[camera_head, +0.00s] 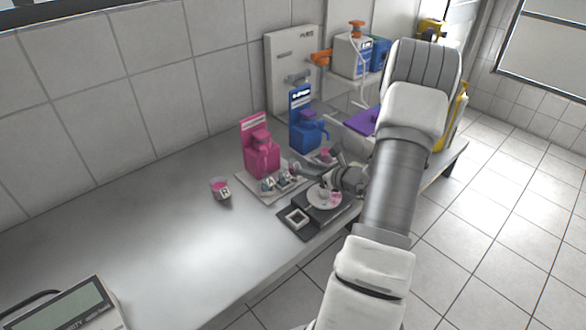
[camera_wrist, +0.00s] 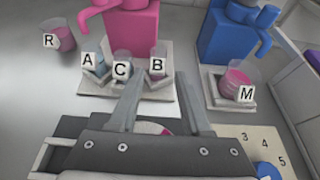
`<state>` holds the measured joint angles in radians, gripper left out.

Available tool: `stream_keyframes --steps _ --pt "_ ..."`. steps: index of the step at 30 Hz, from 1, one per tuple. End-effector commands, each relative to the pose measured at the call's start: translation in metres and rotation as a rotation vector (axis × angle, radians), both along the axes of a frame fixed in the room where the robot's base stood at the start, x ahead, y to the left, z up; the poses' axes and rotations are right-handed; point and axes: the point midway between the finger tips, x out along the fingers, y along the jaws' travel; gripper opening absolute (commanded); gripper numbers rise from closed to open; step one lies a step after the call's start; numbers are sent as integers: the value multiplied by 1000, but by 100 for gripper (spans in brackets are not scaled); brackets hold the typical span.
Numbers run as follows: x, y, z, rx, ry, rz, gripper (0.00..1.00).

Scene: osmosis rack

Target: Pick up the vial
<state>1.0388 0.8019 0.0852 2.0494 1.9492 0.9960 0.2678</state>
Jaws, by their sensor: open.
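Small clear containers A (camera_wrist: 95,63), C (camera_wrist: 122,62) and B (camera_wrist: 158,60) stand on a pale tray in front of the pink dispenser. I cannot tell which one is the vial. A appears to hold bluish liquid and B pink. Cup R (camera_wrist: 64,38), with pink liquid, stands apart to the left; it also shows in the head view (camera_head: 220,187). Cup M (camera_wrist: 236,77), also with pink liquid, stands by the blue dispenser. My gripper (camera_wrist: 160,78) is open and empty, its fingers pointing towards C and B. The lower parts of the containers are partly hidden.
The pink dispenser (camera_head: 261,157) and blue dispenser (camera_head: 306,136) stand behind the containers. A dark device with a round pale plate (camera_head: 318,194) lies below my gripper at the bench edge. A purple object (camera_head: 361,122) is farther right. The bench's left part (camera_head: 130,225) is mostly clear.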

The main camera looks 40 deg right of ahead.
Motion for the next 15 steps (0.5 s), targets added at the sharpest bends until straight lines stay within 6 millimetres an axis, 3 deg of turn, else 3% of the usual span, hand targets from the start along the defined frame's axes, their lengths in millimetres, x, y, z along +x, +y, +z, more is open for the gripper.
stream_keyframes --steps 5,15 --pt "11 2 -4 1 -1 1 48" --pt "52 8 -18 0 0 1 48"
